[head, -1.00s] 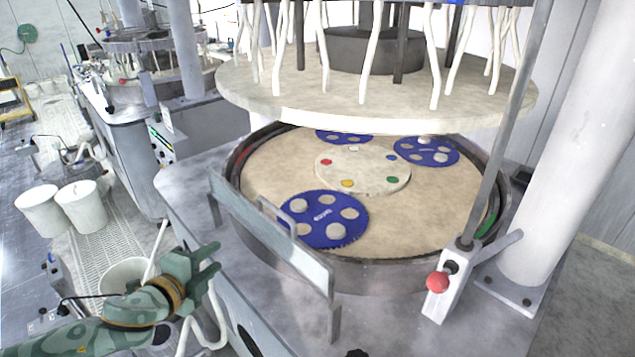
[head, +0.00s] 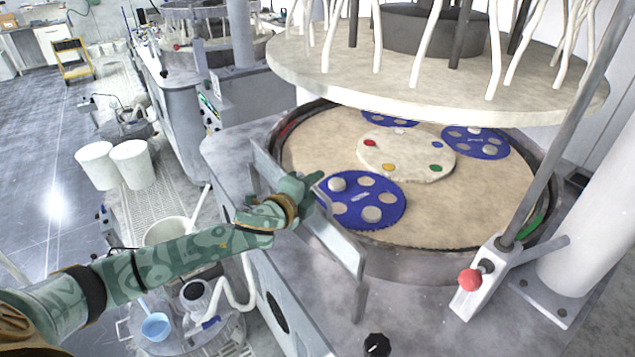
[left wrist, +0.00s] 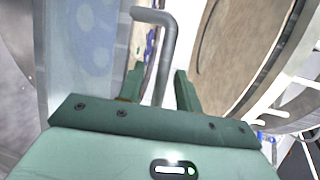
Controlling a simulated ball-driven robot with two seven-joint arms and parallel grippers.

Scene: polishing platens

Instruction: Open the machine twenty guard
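The guard (head: 338,243) is a grey-framed upright panel along the front left edge of the round polishing machine. It stands raised in front of the platen. My left gripper (head: 314,186) is at the middle of the guard's top edge and covers its handle in the head view. In the left wrist view, the bent grey handle (left wrist: 167,45) runs between the two green fingers of my left gripper (left wrist: 160,88). The fingers are apart, with gaps beside the bar. The guard panel (left wrist: 85,50) fills the left of that view. My right gripper is not in view.
The platen (head: 310,150) carries blue carrier discs (head: 375,208) under a raised upper plate (head: 430,75). A lever with a red knob (head: 470,280) stands at the right. A black knob (head: 377,344) is at the front. White buckets (head: 132,165) stand on the left.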

